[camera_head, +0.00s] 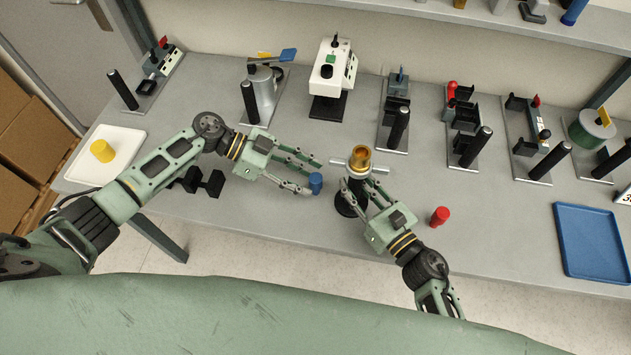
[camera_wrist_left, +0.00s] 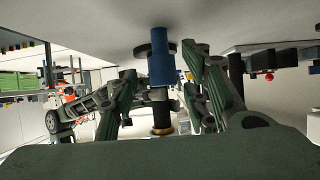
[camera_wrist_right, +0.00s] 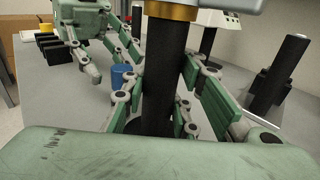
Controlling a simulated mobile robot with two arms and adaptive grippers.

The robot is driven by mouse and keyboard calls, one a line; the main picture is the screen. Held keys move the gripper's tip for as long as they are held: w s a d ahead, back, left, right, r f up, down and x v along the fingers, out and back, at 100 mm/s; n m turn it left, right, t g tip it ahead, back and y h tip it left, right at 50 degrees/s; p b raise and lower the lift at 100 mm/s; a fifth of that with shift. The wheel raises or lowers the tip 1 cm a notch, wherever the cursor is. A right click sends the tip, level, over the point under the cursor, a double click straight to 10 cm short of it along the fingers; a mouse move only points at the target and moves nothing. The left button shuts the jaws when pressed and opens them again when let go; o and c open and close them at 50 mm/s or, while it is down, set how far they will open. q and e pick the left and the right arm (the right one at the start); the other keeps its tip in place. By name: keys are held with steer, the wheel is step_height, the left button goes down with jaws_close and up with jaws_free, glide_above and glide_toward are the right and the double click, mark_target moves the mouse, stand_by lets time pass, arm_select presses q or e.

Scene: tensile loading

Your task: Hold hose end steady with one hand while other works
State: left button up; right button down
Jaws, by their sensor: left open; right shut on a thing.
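A black upright post with a brass-coloured top fitting and silver side arms (camera_head: 360,160) stands near the table's front edge; I take it as the hose end. My right gripper (camera_head: 368,198) is shut on the black post, which fills the space between its fingers in the right wrist view (camera_wrist_right: 165,75). My left gripper (camera_head: 314,176) is open. A blue cylinder (camera_head: 316,184) stands at its fingertips, left of the post. In the left wrist view, the blue cylinder (camera_wrist_left: 162,65) shows between the spread fingers; contact cannot be told.
A red cylinder (camera_head: 439,216) stands right of my right gripper. A white tray (camera_head: 118,142) with a yellow cylinder (camera_head: 102,151) lies at the left, a blue tray (camera_head: 590,235) at the right. Several clamp-like fixtures and a white device (camera_head: 332,75) line the back.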

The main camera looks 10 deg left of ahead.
arm_select(q)
steer(key=shift+x, duration=0.95)
jaws_close()
